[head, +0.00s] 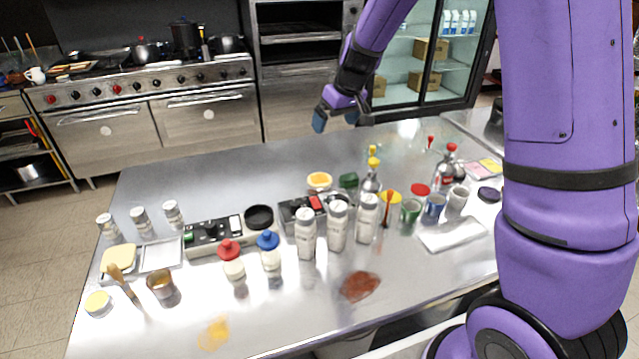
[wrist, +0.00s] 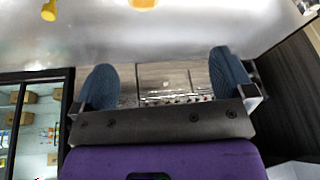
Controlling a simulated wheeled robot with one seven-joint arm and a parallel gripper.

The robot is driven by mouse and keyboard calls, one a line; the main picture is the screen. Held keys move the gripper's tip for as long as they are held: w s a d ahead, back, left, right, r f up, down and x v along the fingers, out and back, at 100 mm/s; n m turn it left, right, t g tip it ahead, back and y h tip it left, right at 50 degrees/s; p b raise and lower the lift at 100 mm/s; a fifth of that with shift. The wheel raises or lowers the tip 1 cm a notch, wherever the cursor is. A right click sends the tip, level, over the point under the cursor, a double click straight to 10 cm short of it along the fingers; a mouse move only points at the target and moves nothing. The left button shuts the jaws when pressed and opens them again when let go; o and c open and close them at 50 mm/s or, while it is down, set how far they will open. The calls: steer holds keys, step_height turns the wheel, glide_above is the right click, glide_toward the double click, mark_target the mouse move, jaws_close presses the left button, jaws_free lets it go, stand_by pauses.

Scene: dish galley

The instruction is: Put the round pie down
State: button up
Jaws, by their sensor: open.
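The round pie (head: 319,180) is a small yellow-orange disc with a pale rim. In the head view it rests near the middle of the steel table (head: 230,180), towards its far side. A yellow-orange patch at the top edge of the wrist view (wrist: 143,3) looks like the pie, mostly cut off. My gripper (head: 342,120) is open, with blue fingers spread and nothing between them. It hangs in the air above the table's far edge, clear of the pie. The wrist view shows both fingers (wrist: 164,84) wide apart and empty.
A green block (head: 348,180) and a device with a red part (head: 302,210) stand close to the pie. White shakers (head: 338,226), bottles (head: 371,180) and cups (head: 434,207) crowd the middle and right. The table's far left is bare. Ovens (head: 150,115) stand behind.

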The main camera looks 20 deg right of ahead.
steer(key=n, duration=0.1)
glide_toward(320, 179)
steer(key=shift+g+h, duration=0.3)
steer(key=shift+h, duration=0.1)
steer(key=x, duration=0.2)
steer(key=w+x, duration=0.1)
steer(key=x, duration=0.2)
steer(key=shift+a+r, duration=0.15)
steer(key=shift+a, duration=0.1)
steer(key=shift+s+x, duration=0.1)
steer(key=shift+x, duration=1.2)
steer(key=shift+s+x, duration=0.15)
steer(key=shift+x, duration=1.15)
steer(key=shift+a, duration=0.15)
steer(key=shift+c, duration=0.5)
steer(key=c, duration=0.8)
